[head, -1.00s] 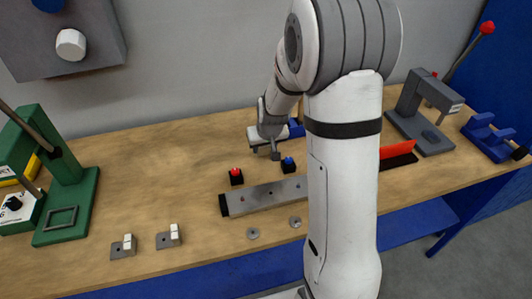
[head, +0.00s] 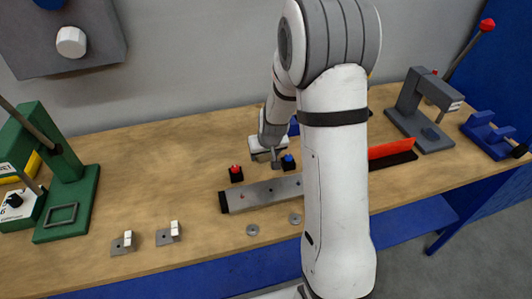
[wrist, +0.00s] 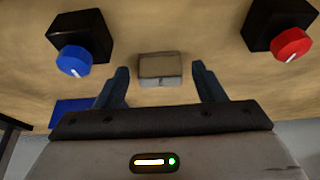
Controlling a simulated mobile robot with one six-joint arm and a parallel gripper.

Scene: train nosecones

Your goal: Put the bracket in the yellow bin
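My gripper (head: 266,156) is low over the middle of the workbench, behind the red and blue knob boxes. In the wrist view my gripper (wrist: 160,72) is open, its two dark fingers apart. A small grey-tan block-like piece, likely the bracket (wrist: 160,68), lies in line with the gap between the fingertips; I see space on both sides and cannot tell how far beyond the tips it is. In the head view a grey part of it (head: 276,165) shows beside the gripper.
The red knob box (head: 236,174) and blue knob box (head: 288,162) stand close to the gripper. A grey bar (head: 262,194) lies in front. Two small plates with white blocks (head: 168,234) lie front left. A green press (head: 68,185) and grey press (head: 425,130) flank the bench.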

